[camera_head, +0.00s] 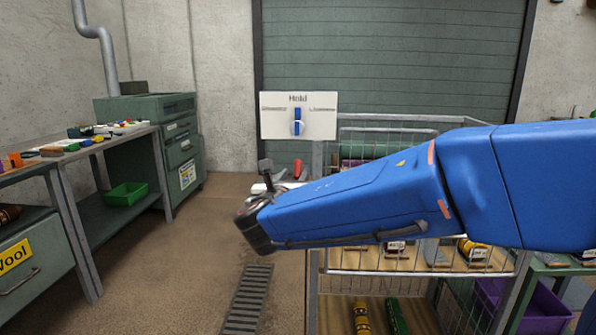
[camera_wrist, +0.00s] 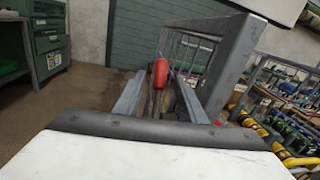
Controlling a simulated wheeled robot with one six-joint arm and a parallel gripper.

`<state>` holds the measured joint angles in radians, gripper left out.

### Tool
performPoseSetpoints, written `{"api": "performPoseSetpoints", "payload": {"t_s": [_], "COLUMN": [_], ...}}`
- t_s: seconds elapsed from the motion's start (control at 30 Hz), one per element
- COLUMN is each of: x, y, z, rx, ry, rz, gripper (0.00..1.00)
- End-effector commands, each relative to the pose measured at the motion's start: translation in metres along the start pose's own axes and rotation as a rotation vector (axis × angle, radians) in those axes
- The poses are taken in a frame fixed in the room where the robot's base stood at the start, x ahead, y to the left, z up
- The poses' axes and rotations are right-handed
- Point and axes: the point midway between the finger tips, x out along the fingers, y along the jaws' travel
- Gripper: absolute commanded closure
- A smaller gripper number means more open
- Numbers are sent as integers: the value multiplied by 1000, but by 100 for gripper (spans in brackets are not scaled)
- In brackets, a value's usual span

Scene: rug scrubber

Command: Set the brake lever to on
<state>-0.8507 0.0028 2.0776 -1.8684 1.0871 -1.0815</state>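The lever with a red grip (camera_head: 297,168) stands upright beside the wire cart, just beyond my arm in the head view. I take it for the brake lever. In the wrist view its red grip (camera_wrist: 160,74) tops a thin dark stem, whose lower part shows between my two grey fingers. My gripper (camera_wrist: 157,100) is open, a finger on each side of the stem in the picture. I cannot tell whether the lever is within their reach or beyond them. In the head view my blue arm hides most of my gripper and the lever's base.
The wire cart (camera_head: 420,272) stands right of the lever; its grey frame (camera_wrist: 226,72) rises close to my right finger. A white "Hold" panel (camera_head: 275,124) with a blue handle is behind. A workbench (camera_head: 100,146) and green cabinet (camera_head: 185,150) are left. Floor between is mostly clear.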

Motion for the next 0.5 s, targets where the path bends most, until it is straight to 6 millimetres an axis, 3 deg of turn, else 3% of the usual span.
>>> {"api": "performPoseSetpoints", "payload": {"t_s": [0.2,0.5], "x": [32,46], "y": [-1,-1], "z": [0,0], "rx": [0,0], "ry": [0,-1], "rz": [-3,-1], "gripper": [63,63]}}
